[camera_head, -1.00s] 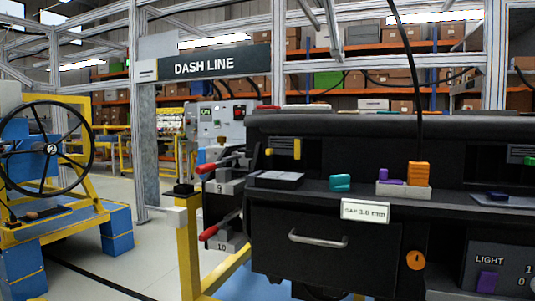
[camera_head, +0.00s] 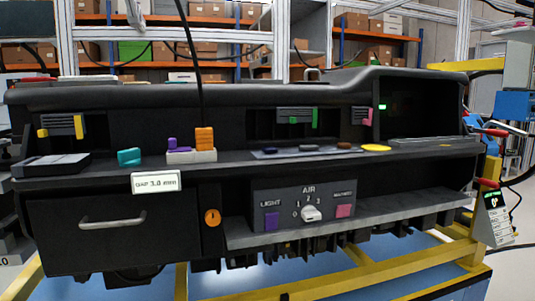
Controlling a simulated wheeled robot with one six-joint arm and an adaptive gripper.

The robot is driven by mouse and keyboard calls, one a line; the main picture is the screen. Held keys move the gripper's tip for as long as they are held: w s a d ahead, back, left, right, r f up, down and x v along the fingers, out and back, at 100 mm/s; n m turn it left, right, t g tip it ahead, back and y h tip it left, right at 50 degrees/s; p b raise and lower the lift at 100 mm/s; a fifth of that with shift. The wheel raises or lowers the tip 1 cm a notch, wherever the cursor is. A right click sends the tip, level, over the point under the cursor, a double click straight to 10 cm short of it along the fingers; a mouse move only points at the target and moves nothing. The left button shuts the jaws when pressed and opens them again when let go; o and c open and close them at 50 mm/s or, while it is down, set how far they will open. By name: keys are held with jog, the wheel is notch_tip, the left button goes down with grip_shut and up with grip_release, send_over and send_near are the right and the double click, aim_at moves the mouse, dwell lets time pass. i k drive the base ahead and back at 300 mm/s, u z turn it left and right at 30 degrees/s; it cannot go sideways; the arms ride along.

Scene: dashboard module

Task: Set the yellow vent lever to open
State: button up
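The yellow vent lever (camera_head: 79,127) is a small upright yellow tab at the right end of a slatted vent (camera_head: 60,122), at the upper left of the dashboard module (camera_head: 130,95). A smaller yellow piece (camera_head: 43,132) shows at the vent's lower left. Any open or closed marking is too small to read. My gripper is not in view, and no part of my arm shows near the lever.
Other vents have a green lever (camera_head: 314,119) and a pink lever (camera_head: 368,116). The shelf below holds a dark tray (camera_head: 50,163), a teal block (camera_head: 129,157) and a light tray (camera_head: 192,157) with purple and orange pieces. A drawer handle (camera_head: 112,219) sticks out. A cable hangs in front.

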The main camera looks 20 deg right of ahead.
aim_at(43, 133)
jog(key=u, duration=0.95)
jog(key=i, duration=0.2)
jog(key=u, duration=0.2)
